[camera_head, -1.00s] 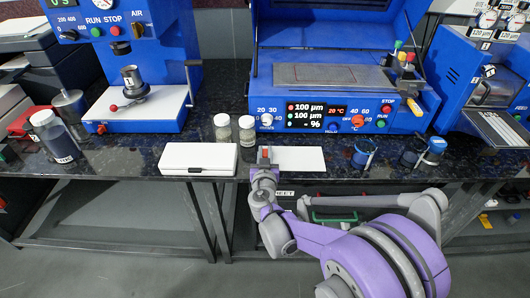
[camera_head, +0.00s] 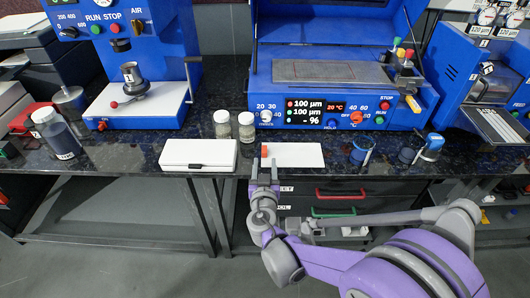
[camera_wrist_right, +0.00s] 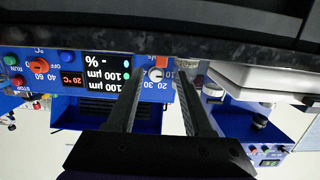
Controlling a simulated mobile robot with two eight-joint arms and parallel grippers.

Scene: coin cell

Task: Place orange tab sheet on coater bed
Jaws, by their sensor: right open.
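The tab sheet, a white sheet (camera_head: 296,155) with an orange tab (camera_head: 264,151) at its left end, lies flat at the bench's front edge. My right gripper (camera_head: 264,168) is just in front of the orange tab at the bench edge. Its fingers are apart with nothing between them, also in the wrist view (camera_wrist_right: 160,98). My left gripper is not in view.
A white box (camera_head: 198,154) lies left of the sheet, with two vials (camera_head: 234,125) behind. Blue-banded small containers (camera_head: 431,147) stand to the right. The coater's raised lid (camera_head: 335,25) stands behind its bed. Drawers (camera_head: 340,192) sit below the bench.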

